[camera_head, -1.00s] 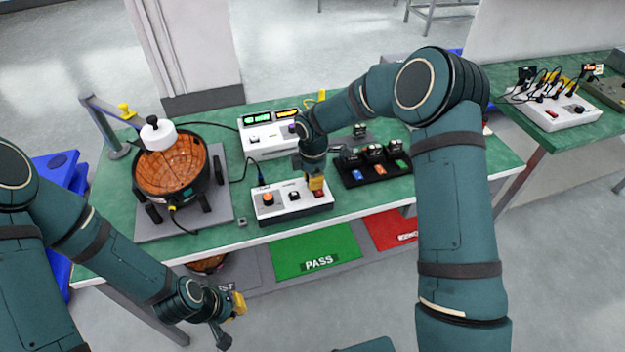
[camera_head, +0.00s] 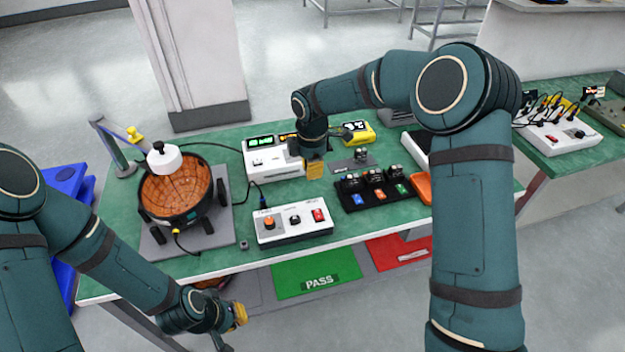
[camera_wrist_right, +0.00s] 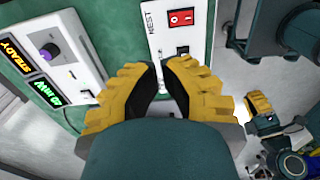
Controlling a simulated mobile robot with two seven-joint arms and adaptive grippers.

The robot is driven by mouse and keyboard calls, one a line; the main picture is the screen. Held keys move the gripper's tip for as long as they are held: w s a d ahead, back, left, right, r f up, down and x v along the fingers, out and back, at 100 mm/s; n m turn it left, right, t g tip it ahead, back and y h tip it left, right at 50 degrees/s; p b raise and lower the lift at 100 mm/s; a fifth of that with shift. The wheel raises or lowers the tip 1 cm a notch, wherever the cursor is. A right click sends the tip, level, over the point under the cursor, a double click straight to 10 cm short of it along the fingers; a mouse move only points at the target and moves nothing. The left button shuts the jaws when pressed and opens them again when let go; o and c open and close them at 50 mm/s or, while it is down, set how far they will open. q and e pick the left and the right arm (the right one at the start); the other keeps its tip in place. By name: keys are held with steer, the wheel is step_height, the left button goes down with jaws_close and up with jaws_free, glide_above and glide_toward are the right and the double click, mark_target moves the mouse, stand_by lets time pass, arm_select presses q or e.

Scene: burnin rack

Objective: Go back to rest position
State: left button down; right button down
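My right gripper (camera_head: 315,170) hangs over the bench behind the white control box (camera_head: 292,235), clear of its red switch (camera_head: 318,215). In the right wrist view the yellow fingers of this gripper (camera_wrist_right: 160,68) come nearly together at the tips with nothing held. The red switch (camera_wrist_right: 181,17) shows beyond them. My left gripper (camera_head: 240,314) is low in front of the bench's front edge, by the lower shelf. It also shows at the right of the right wrist view (camera_wrist_right: 258,104); its finger opening is not clear.
A round heater pot (camera_head: 148,205) stands on the left of the green bench (camera_head: 240,210). A white display unit (camera_head: 273,172) is beside my right gripper. A black tray (camera_head: 355,202) of small modules lies to the right. PASS mat (camera_head: 318,265) is below. Floor in front is free.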

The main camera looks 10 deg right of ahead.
steer(key=shift+w+r, duration=0.1)
steer(key=shift+r, duration=0.6)
steer(key=s+a+f+m, duration=0.1)
steer(key=s+f, duration=0.1)
steer(key=f, duration=0.1)
steer(key=s+a+f+m+y, duration=0.1)
steer(key=s+f+m, duration=0.1)
steer(key=f, duration=0.1)
steer(key=s+a+f+m+y, duration=0.1)
steer(key=s+a+f, duration=0.1)
steer(key=f, duration=0.1)
steer(key=shift+s+f+m, duration=0.25)
steer(key=shift+f+m, duration=0.15)
steer(key=s+f+m+y, duration=0.1)
steer(key=s+f+m, duration=0.4)
steer(key=s+m, duration=0.2)
steer(key=s+f+m+t, duration=0.1)
steer(key=s+f+m, duration=0.4)
steer(key=s+m, duration=0.3)
steer(key=s, duration=0.4)
steer(key=shift+s+a+f+t+y, duration=0.15)
steer(key=shift+a+t+y, duration=0.15)
steer(key=shift+a+y, duration=0.1)
